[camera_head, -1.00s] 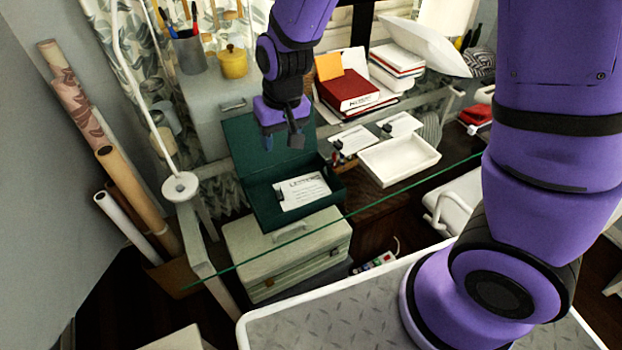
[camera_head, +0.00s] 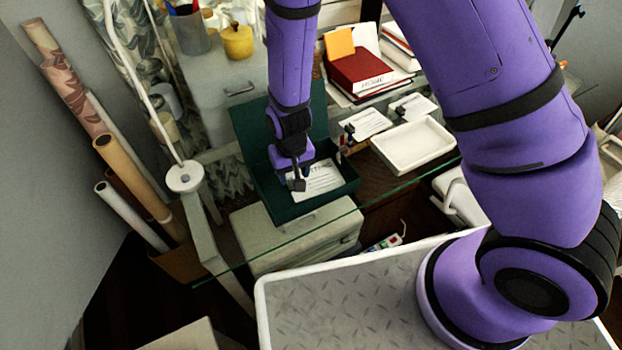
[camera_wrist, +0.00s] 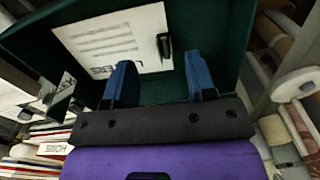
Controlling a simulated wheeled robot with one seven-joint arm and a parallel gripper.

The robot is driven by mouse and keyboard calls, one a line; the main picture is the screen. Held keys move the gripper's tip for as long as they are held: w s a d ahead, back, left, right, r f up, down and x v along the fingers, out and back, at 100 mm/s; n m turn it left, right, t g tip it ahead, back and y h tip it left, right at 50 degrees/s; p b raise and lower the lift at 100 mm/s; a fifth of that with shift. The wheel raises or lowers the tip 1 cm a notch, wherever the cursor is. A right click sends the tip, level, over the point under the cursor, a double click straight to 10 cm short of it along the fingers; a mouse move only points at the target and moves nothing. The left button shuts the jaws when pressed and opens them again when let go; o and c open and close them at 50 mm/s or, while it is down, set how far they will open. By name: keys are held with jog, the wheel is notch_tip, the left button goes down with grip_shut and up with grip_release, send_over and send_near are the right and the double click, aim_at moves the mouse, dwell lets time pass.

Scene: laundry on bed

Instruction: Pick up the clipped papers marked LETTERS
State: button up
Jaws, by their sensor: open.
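The white papers marked LETTERS (camera_head: 325,178) lie inside the open dark green box (camera_head: 347,186). In the wrist view the papers (camera_wrist: 112,42) appear upside down, with a black clip (camera_wrist: 165,46) on their edge. My gripper (camera_head: 296,184) is over the box, in front of the left part of the papers. In the wrist view my gripper (camera_wrist: 160,77) has its two blue fingers apart with nothing between them. The clip lies just beyond the gap between the fingertips. Part of the papers is hidden by the gripper in the head view.
Two other clipped papers (camera_head: 366,123) (camera_head: 412,107) lie on the glass desk beside a white tray (camera_head: 448,150). The box's raised lid (camera_head: 250,125) is behind my gripper. Rolled tubes (camera_head: 130,170) stand at left.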

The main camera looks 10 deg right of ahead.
aim_at(314, 177)
jog(key=shift+w+a+f, duration=0.1)
jog(key=shift+a+f, duration=0.05)
jog(key=shift+f, duration=1.35)
jog(key=shift+w+a+f, duration=0.1)
jog(key=shift+f, duration=1.35)
grip_shut()
